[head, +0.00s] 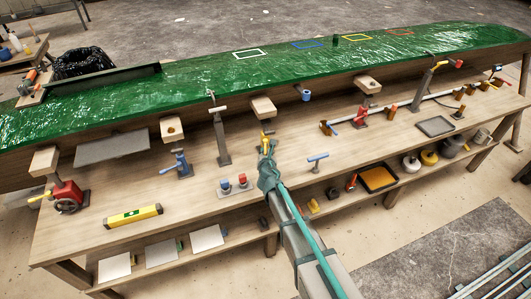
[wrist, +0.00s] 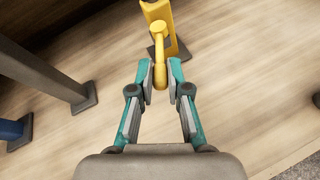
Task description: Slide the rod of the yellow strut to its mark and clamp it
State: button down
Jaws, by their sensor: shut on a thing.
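The yellow strut (wrist: 166,14) stands on the bench at the top of the wrist view, on a dark foot. A rounded yellow handle (wrist: 159,46) on it points toward me. My gripper (wrist: 160,76) is shut on the lower end of this handle, one teal finger on each side. In the head view my gripper (head: 267,152) is at the middle of the bench and covers much of the strut; only a small yellow part (head: 265,136) shows above it. I cannot make out the rod or its mark.
A grey strut (head: 220,135) stands left of my gripper, and a blue clamp (head: 180,165) is farther left. A wooden pad (head: 262,107) sits under the green hull (head: 200,85) above the strut. Red and blue knobs (head: 233,183) and a blue-handled tool (head: 317,160) lie nearby.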

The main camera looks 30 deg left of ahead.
jog(key=c, duration=1.1)
grip_release()
jog(key=v, duration=1.2)
